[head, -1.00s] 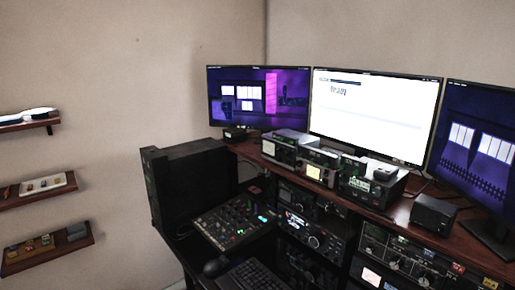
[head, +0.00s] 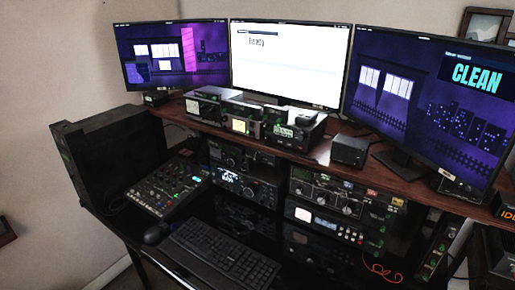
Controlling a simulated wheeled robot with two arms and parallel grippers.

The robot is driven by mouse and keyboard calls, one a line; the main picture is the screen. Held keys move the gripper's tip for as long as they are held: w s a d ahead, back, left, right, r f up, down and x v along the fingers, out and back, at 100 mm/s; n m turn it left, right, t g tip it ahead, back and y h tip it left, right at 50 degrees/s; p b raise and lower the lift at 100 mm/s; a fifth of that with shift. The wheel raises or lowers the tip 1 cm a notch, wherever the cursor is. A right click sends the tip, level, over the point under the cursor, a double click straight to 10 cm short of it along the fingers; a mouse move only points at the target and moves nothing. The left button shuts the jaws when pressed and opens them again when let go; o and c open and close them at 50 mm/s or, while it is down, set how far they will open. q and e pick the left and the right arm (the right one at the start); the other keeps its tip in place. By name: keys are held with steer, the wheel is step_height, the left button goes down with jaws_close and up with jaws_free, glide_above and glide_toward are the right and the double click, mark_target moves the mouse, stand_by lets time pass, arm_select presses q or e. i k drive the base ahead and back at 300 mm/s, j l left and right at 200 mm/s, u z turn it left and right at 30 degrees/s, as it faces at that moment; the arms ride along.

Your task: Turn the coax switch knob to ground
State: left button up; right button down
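I cannot make out which unit is the coax switch; the labels are too small to read. A wide tuner-like unit with several knobs (head: 335,196) sits in the lower rack right of the middle. A radio with a lit display and a dial (head: 246,185) is left of it. A small black box (head: 350,150) stands on the upper shelf below the right monitor. Neither of my grippers is in view.
The wooden shelf (head: 320,152) carries several small devices and three monitors, one reading CLEAN (head: 430,100). Below are a mixer (head: 168,187), a keyboard (head: 222,250), a mouse (head: 156,233) and an orange cable (head: 384,270). A black tower (head: 105,160) stands at the left.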

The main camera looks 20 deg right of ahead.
mark_target(256, 159)
steer(key=i+j, duration=0.7)
steer(key=j, duration=0.25)
